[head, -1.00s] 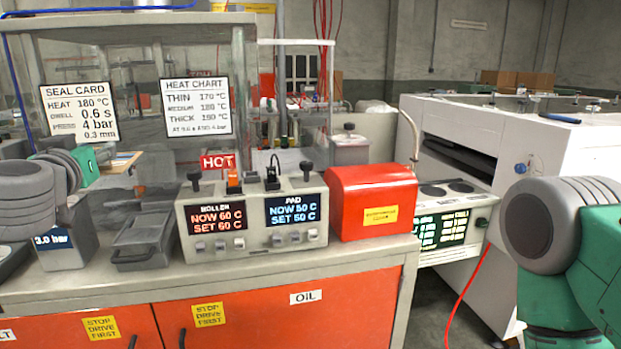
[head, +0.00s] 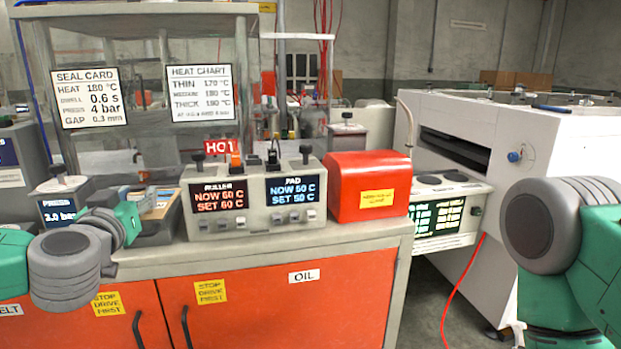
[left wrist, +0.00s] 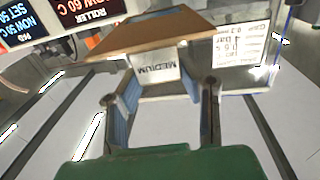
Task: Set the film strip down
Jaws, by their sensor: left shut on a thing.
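My left gripper (head: 148,205) is low over the bench in the head view, beside the grey heater box. In the left wrist view its two fingers (left wrist: 160,92) stand either side of a white tab marked MEDIUM, which joins a flat brown piece (left wrist: 150,38). I take this to be the film strip, held by the gripper. In the head view its tan surface (head: 163,205) shows just right of the fingers. I cannot tell whether it touches anything below. My right arm (head: 570,245) is at the right edge; its gripper is out of view.
The heater box (head: 253,202), with a HOT sign above, stands right of the left gripper. A red box (head: 368,187) is beside it. A clear guarded press with cards (head: 88,97) rises behind. The bench's front edge (head: 270,248) is free; a white machine (head: 485,150) stands right.

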